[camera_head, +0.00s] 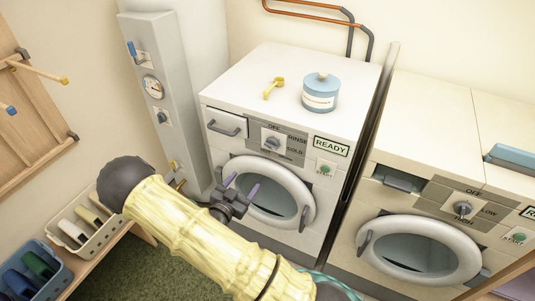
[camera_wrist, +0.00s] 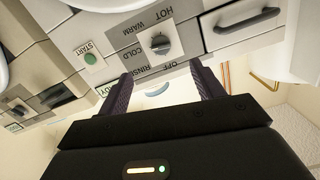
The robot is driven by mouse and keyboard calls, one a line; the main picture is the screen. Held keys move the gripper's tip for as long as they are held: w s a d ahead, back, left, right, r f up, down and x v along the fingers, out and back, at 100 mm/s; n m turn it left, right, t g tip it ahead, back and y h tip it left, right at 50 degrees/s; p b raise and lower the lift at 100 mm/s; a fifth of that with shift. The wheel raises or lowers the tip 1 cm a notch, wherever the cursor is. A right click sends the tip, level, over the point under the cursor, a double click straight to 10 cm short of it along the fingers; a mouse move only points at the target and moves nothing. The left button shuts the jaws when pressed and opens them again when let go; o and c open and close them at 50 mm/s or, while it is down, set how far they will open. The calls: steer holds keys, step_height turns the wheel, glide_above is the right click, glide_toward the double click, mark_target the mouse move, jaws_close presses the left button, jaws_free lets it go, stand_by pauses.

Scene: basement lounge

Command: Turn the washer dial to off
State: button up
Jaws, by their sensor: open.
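The washer (camera_head: 230,108) is the white front loader in the middle of the head view. Its grey dial (camera_head: 272,143) sits on a dark panel, with OFF above it and RINSE and COLD at its right. In the wrist view the dial (camera_wrist: 160,43) appears upside down, with WARM and HOT also readable. I cannot tell which label it points to. My gripper (camera_head: 241,187) is open and empty, in front of the washer door and below the dial in the head view. In the wrist view the fingers (camera_wrist: 162,78) are apart and not touching the dial.
The round washer door (camera_head: 305,197) looks closed. A green start button (camera_head: 325,169) sits under a READY sign (camera_head: 331,146). A blue tub (camera_head: 320,97) and yellow scoop (camera_head: 272,88) lie on top. A dryer (camera_head: 416,165) stands right, a grey column (camera_head: 165,75) left.

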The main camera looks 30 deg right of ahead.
mark_target(272, 144)
steer(key=shift+s+r+t+h, duration=0.15)
steer(key=shift+s+t+h, duration=0.15)
steer(key=shift+h, duration=0.1)
steer(key=shift+w+d, duration=0.1)
steer(key=p+x, duration=0.5)
steer(key=x, duration=1.2)
steer(key=shift+w+d, duration=0.1)
steer(key=c, duration=1)
